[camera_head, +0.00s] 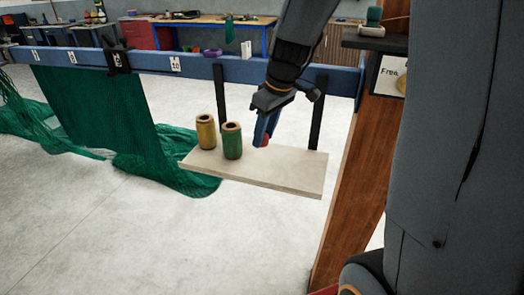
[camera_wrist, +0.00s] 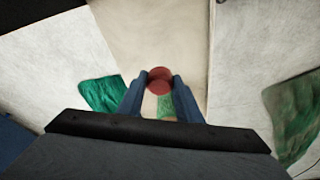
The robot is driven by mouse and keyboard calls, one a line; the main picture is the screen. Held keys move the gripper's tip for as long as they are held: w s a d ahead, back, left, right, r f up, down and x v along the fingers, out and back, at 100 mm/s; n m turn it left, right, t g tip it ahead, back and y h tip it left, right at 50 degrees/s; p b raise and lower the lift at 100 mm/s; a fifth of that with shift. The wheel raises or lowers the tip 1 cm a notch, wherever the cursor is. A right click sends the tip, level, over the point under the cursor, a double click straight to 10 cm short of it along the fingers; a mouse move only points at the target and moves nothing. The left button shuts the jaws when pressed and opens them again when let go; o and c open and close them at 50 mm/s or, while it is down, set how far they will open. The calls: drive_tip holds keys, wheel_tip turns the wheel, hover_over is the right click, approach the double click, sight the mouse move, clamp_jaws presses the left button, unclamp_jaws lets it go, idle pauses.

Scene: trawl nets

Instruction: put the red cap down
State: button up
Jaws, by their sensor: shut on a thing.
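The red cap (camera_wrist: 160,74) is between the fingertips of my gripper (camera_wrist: 159,90) in the wrist view, and the gripper is shut on it. In the head view my gripper (camera_head: 265,132) points down over the right part of a pale hanging shelf (camera_head: 285,177). The red cap (camera_head: 264,141) shows there as a small red patch at the fingertips, mostly hidden by them. I cannot tell whether it touches the shelf. A green spool (camera_head: 232,141) and a yellow spool (camera_head: 206,132) stand upright on the shelf, to the left of my gripper.
Dark straps (camera_head: 316,115) join the shelf to a blue rail (camera_head: 200,67). Green netting (camera_head: 95,108) hangs from the rail and spreads on the floor at left. A wooden post (camera_head: 350,185) stands right of the shelf. The shelf's right end looks clear.

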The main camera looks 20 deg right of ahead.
sight(266, 145)
drive_tip(key=shift+f+p, duration=0.35)
drive_tip(key=shift+f, duration=2.5)
drive_tip(key=shift+f, duration=0.1)
drive_tip(key=o, duration=1)
drive_tip(key=b+v, duration=0.2)
drive_tip(key=v, duration=1)
